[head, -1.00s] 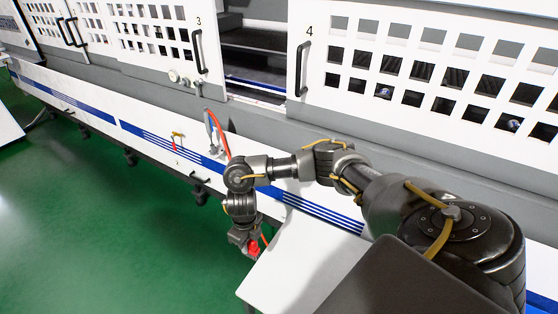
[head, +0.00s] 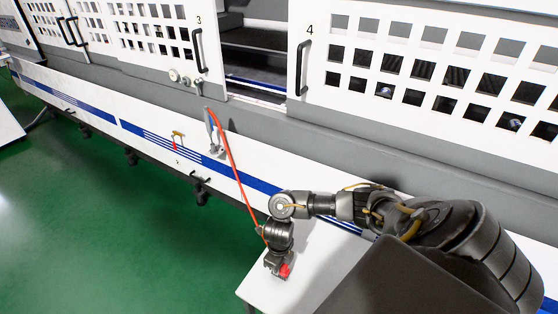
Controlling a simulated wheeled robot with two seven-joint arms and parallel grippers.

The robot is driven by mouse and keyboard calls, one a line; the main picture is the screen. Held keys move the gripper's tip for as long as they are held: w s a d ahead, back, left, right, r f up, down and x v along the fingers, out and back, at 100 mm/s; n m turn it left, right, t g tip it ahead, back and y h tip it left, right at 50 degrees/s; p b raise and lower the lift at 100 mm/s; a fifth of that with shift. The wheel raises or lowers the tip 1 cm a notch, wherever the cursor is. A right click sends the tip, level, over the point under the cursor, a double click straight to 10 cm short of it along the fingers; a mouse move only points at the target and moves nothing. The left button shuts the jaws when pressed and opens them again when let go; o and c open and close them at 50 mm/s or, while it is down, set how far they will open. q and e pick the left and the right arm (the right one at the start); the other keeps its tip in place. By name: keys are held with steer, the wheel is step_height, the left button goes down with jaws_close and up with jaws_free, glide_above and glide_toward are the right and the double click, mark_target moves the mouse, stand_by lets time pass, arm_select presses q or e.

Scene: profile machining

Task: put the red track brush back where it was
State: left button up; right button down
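My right arm comes in from the right, and its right gripper (head: 280,273) points down over the white table's left part. A small red piece, apparently the red track brush (head: 285,270), shows at its fingers; the wrist and fingers hide most of it. The gripper appears shut on it. I cannot tell whether the brush touches the table. My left gripper is not in view.
A white table (head: 256,291) stands in front of the machine. A red hose (head: 234,165) runs from a grey holder (head: 211,133) on the machine front down behind my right wrist. A yellow-handled tool (head: 179,134) is left of the holder.

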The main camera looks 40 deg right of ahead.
steer(key=shift+f, duration=0.3)
steer(key=shift+f, duration=0.15)
steer(key=c, duration=1.1)
jaws_free()
steer(key=shift+c, duration=0.2)
step_height(320, 180, up, 11)
steer(key=shift+w+f+p, duration=0.1)
steer(key=shift+f+p, duration=0.05)
steer(key=shift+p, duration=1.1)
steer(key=shift+r, duration=0.85)
